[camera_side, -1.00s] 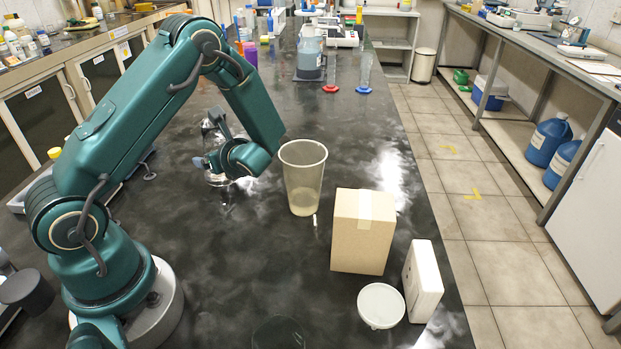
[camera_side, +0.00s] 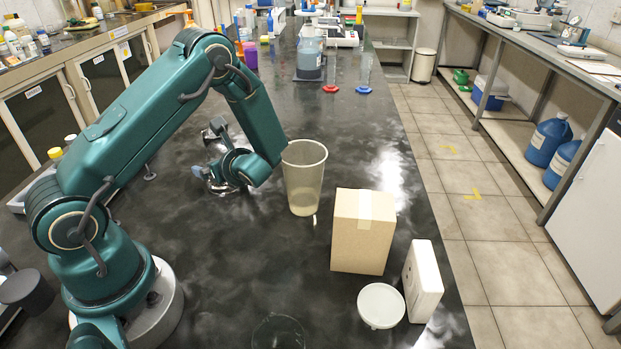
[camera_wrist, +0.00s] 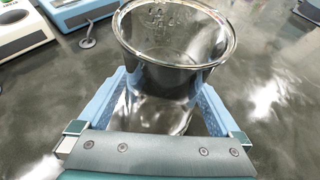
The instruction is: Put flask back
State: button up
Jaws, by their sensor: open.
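The flask (camera_wrist: 170,45) is a clear glass vessel with a wide round rim, in the wrist view. It stands between the two blue fingers of my gripper (camera_wrist: 164,82), which are open, one on each side of its lower body. I cannot tell whether either finger touches the glass. In the side view my gripper (camera_side: 212,168) is low over the dark bench, left of a tall plastic cup. Only shiny parts of the flask (camera_side: 216,187) show there; the gripper and wrist hide the rest.
The tall translucent cup (camera_side: 303,178) stands close to the right of my wrist. A clear round glass piece (camera_side: 278,333) is at the front edge of view.

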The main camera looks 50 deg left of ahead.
jog(key=v, duration=0.7)
jog(key=shift+d+r, duration=0.2)
jog(key=shift+d, duration=0.05)
